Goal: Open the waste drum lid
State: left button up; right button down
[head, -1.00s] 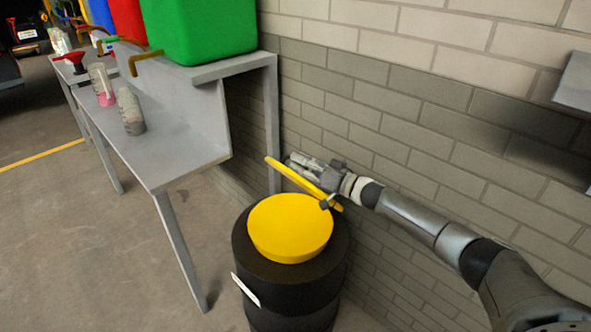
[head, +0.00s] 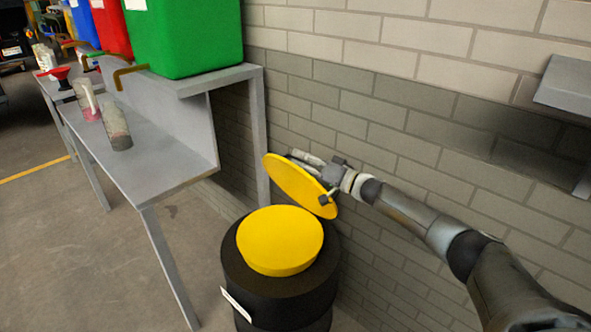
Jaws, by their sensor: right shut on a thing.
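The black waste drum (head: 285,295) stands near the wall at the bottom middle of the head view. A thick yellow round piece (head: 280,240) sits on its top. The yellow disc-shaped lid (head: 298,186) is steeply tilted behind and above that piece, its flat face toward me. Its lower edge is close to the yellow piece; I cannot tell whether they touch. My right gripper (head: 322,179) is shut on the lid at its right side, with one finger partly hidden behind it. My left gripper is not in view.
A grey metal bench (head: 165,165) with beakers stands left of the drum. A green container (head: 190,35) sits on its raised shelf. A brick wall (head: 430,140) runs close behind the drum and my right arm. A grey shelf (head: 565,85) juts out at right. Floor at left is open.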

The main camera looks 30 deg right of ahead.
jog(key=shift+w+d+r+n, duration=0.1)
jog(key=shift+d+r+n, duration=0.1)
jog(key=shift+d+n, duration=0.25)
jog(key=shift+w+d+r+n, duration=0.1)
jog(key=shift+d+r+n, duration=0.15)
jog(key=shift+d, duration=0.35)
